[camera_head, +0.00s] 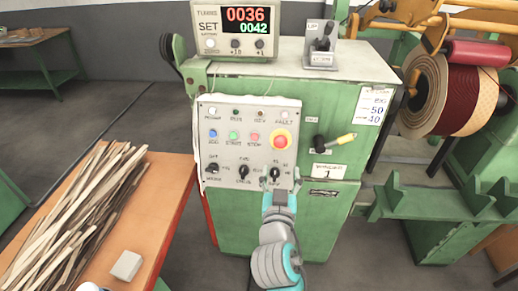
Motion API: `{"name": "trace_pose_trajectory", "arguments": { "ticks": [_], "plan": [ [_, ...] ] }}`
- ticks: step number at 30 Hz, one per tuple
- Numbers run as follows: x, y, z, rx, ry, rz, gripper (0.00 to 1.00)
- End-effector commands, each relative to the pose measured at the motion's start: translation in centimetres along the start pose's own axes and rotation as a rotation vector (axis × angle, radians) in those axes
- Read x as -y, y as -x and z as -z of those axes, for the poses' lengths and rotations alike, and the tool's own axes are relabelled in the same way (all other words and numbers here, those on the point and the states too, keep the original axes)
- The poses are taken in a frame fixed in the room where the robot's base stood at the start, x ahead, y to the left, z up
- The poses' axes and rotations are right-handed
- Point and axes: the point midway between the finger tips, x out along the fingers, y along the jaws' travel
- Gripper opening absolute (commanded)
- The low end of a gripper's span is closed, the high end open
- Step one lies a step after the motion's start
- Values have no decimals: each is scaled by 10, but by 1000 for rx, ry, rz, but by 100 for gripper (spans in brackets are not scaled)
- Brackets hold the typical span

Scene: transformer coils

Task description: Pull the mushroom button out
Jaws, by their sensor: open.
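The mushroom button (281,139) is red on a yellow ring, at the right of the grey control panel (225,177) on the front of a green cabinet. My gripper (283,176) is open and empty, at the panel's lower right, below the mushroom button and apart from it in the picture. A black rotary knob (275,173) shows between or just behind the fingers. I cannot tell whether the fingers touch it or the panel. Nothing covers the mushroom button. I cannot tell whether it is pushed in or out.
The panel also bears small coloured buttons and more rotary knobs (243,172). A table (172,185) with wooden strips stands at the left. A green rack (440,197) and large coil (470,95) stand at the right.

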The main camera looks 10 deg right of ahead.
Motion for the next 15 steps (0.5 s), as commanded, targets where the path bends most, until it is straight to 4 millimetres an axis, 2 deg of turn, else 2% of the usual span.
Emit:
{"name": "trace_pose_trajectory", "arguments": {
  "ticks": [8, 15],
  "plan": [
    [0, -21, 5, -4, -8, -10, 66],
    [0, -63, 6, -5, -7, -10, 66]
  ]
}}
